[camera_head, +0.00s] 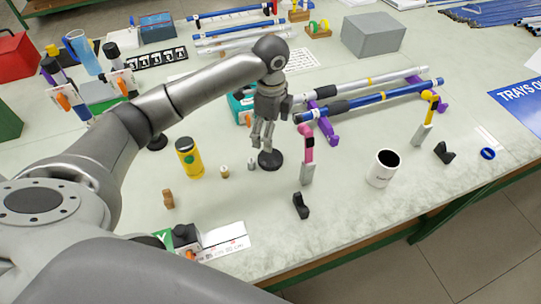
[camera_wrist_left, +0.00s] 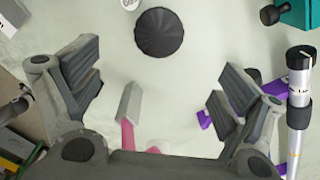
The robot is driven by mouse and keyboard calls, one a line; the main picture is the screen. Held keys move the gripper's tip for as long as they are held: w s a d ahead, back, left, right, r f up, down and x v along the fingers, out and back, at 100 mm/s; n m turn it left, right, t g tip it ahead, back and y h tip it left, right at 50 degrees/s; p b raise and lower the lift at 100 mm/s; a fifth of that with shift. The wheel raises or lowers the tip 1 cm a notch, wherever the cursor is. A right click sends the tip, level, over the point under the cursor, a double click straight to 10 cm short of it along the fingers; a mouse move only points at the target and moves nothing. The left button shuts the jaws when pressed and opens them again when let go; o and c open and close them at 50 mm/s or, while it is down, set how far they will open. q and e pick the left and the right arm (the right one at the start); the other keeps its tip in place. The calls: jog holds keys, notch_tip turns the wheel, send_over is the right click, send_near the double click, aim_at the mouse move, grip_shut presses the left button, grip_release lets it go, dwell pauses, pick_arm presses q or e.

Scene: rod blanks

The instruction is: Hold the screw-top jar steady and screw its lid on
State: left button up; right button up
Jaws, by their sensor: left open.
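A white open-topped cylinder (camera_head: 381,174) with dark lettering and a black inside stands upright on the bench at the right in the head view; it looks like the jar. A round black ribbed piece (camera_head: 270,160), which looks like the lid, lies apart from it on the bench. It also shows at the top of the left wrist view (camera_wrist_left: 159,32). My left gripper (camera_head: 263,138) is open and empty, its fingers above and just behind the black piece. In the wrist view the fingers (camera_wrist_left: 156,88) are wide apart. My right gripper is not seen.
A pink-and-grey tool (camera_head: 307,160) stands between lid and jar; a yellow canister (camera_head: 189,158) is at the left. Blue and white rods (camera_head: 375,100) rest on purple holders behind. Small black pieces (camera_head: 300,206) lie near the front. The bench's front edge is nearby.

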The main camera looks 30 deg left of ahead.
pick_arm(q)
send_over(271, 158)
jog(key=f, duration=0.5)
jog(key=shift+w+a+f, duration=0.15)
jog(key=shift+w+f, duration=0.1)
jog(key=shift+f, duration=0.1)
jog(key=shift+f+p, duration=0.3)
jog(key=shift+p, duration=0.05)
jog(key=f, duration=0.1)
jog(key=f+p, duration=0.1)
jog(key=f, duration=0.1)
jog(key=shift+s+d+f, duration=0.2)
jog(key=shift+f, duration=0.65)
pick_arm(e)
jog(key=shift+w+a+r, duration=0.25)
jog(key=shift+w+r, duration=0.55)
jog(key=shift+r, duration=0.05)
pick_arm(q)
jog(key=shift+c, duration=0.4)
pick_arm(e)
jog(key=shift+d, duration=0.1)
pick_arm(q)
jog(key=c, duration=0.8)
